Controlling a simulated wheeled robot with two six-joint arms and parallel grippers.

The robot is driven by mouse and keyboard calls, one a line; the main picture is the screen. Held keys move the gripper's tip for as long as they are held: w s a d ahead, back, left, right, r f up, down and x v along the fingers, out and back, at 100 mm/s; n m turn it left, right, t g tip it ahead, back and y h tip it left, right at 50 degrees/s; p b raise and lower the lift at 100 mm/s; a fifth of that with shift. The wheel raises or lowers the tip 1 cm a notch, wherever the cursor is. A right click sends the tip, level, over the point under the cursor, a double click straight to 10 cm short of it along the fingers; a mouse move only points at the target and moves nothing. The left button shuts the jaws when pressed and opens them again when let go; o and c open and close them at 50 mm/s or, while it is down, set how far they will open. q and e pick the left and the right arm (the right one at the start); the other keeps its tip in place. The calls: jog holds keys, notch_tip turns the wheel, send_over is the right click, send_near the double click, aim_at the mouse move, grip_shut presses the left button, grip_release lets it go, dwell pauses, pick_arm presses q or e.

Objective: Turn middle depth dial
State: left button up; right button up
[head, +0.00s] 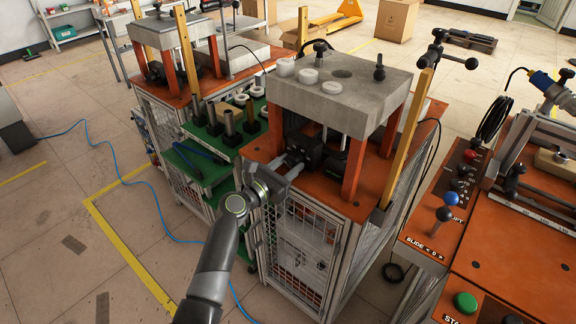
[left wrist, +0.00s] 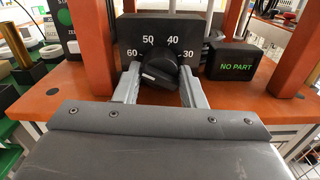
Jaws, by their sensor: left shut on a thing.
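The middle depth dial is a black knob (left wrist: 157,66) on a dark panel (left wrist: 187,36) marked 60, 50, 40 and 30 in the left wrist view. A white mark shows on the knob's lower left. My left gripper (left wrist: 158,76) has one grey finger on each side of the knob and is shut on it. In the head view my left gripper (head: 287,167) reaches in under the concrete-coloured top block (head: 350,95) of the middle orange station, and the knob is hard to make out there. My right gripper is not in view.
A black box reading NO PART (left wrist: 236,63) stands right of the dial. Orange posts (head: 357,168) flank the work space.

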pick_arm(q)
jog(key=m+b, duration=0.1)
jog(key=m, duration=0.4)
jog(key=o, duration=0.9)
jog(key=shift+o, duration=0.2)
jog(key=shift+a, duration=0.1)
jog(key=v, duration=1.7)
jog(key=shift+s, duration=0.15)
